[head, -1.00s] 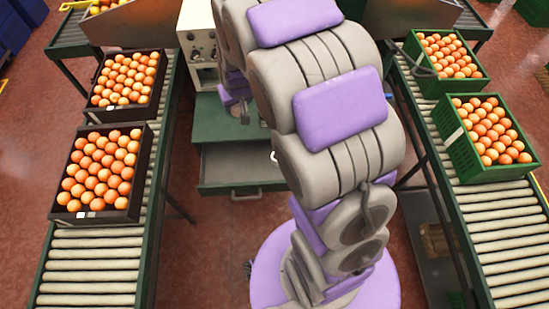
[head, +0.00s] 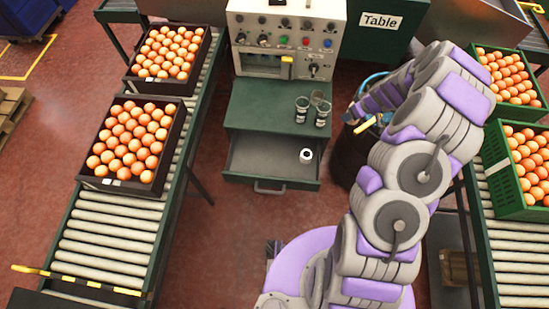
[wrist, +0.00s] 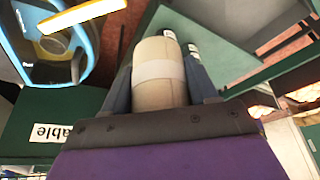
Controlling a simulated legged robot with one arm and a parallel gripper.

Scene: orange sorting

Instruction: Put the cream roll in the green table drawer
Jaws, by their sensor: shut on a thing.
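The cream roll (wrist: 158,88), a pale cylinder with a lighter band, sits between the dark fingers of my gripper (wrist: 162,65) in the wrist view. My gripper is shut on it. In the head view my gripper (head: 364,107) is small at the end of the arm, right of the green table, and the roll cannot be made out there. The green table drawer (head: 256,160) is pulled open below the tabletop. A small white round thing with a dark centre (head: 306,156) is inside it at the right.
A control panel (head: 285,40) stands behind. Orange crates (head: 130,143) sit on roller conveyors at both sides. The drawer's left part is clear.

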